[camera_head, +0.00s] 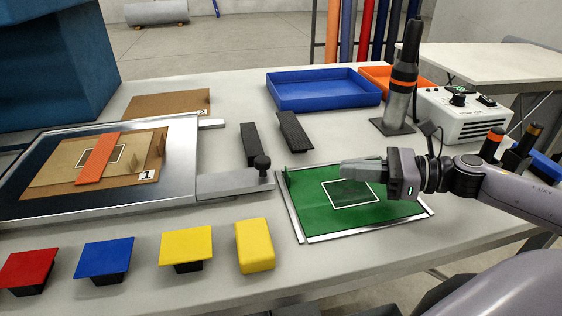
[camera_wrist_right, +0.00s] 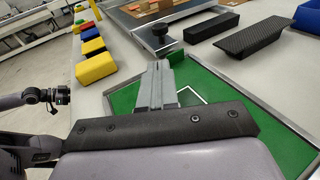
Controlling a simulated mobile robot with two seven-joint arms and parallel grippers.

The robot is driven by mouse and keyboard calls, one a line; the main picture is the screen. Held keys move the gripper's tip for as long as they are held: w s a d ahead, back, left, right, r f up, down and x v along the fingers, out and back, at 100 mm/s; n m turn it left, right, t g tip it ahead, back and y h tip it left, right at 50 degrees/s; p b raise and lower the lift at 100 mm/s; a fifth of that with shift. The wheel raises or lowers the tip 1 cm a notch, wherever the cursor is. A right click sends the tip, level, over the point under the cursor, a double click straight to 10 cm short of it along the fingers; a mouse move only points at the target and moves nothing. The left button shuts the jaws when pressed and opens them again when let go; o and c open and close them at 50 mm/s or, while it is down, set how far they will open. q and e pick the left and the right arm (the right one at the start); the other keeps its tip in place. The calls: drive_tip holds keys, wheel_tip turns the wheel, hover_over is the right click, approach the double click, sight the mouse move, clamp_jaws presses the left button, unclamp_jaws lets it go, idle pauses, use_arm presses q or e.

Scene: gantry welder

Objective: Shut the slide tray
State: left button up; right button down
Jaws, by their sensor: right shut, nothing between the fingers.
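The slide tray (camera_head: 185,175) is a silver-rimmed metal tray at the left of the head view. It carries a tan board marked 1 with an orange strip across it. A grey handle plate (camera_head: 228,184) with a black knob (camera_head: 262,163) sticks out from its right side; the knob also shows in the right wrist view (camera_wrist_right: 160,32). My right gripper (camera_head: 343,168) is shut and empty above the green mat, its fingers pointing left toward the knob but apart from it. My left gripper (camera_wrist_right: 62,95) seems to show small at the left of the right wrist view; its jaws are unclear.
The green mat (camera_head: 310,215) has raised metal edges. Two black blocks (camera_head: 250,145) lie behind the knob. Red, blue and yellow blocks (camera_head: 186,245) line the front edge. A blue bin (camera_head: 322,103), a torch on a stand (camera_head: 400,100) and a white box (camera_head: 460,124) stand behind.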

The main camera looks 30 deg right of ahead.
sight(270, 165)
drive_tip(key=b+x, duration=0.1)
drive_tip(key=x, duration=0.2)
drive_tip(key=shift+s+f+b, duration=0.1)
drive_tip(key=shift+f+b, duration=0.05)
drive_tip(key=shift+b, duration=0.2)
drive_tip(key=shift+w+a+f+b, duration=0.1)
drive_tip(key=shift+w+a+b, duration=0.15)
drive_tip(key=shift+w+b, duration=0.05)
drive_tip(key=shift+w+a, duration=0.35)
drive_tip(key=shift+b+x, duration=0.8)
drive_tip(key=shift+x, duration=0.2)
drive_tip(key=shift+w+a, duration=0.1)
drive_tip(key=shift+w+a+p, duration=0.2)
drive_tip(key=shift+w+p, duration=0.05)
drive_tip(key=shift+p, duration=0.1)
drive_tip(key=shift+x, duration=0.8)
drive_tip(key=shift+w+a+r+p, duration=0.15)
drive_tip(key=shift+a+r+p, duration=0.05)
drive_tip(key=shift+p, duration=0.3)
drive_tip(key=shift+p+x, duration=0.75)
drive_tip(key=shift+x, duration=0.55)
drive_tip(key=shift+w+a+f, duration=0.2)
drive_tip(key=shift+a, duration=0.05)
use_arm(q)
drive_tip(key=shift+f, duration=0.35)
use_arm(e)
drive_tip(key=shift+w, duration=0.1)
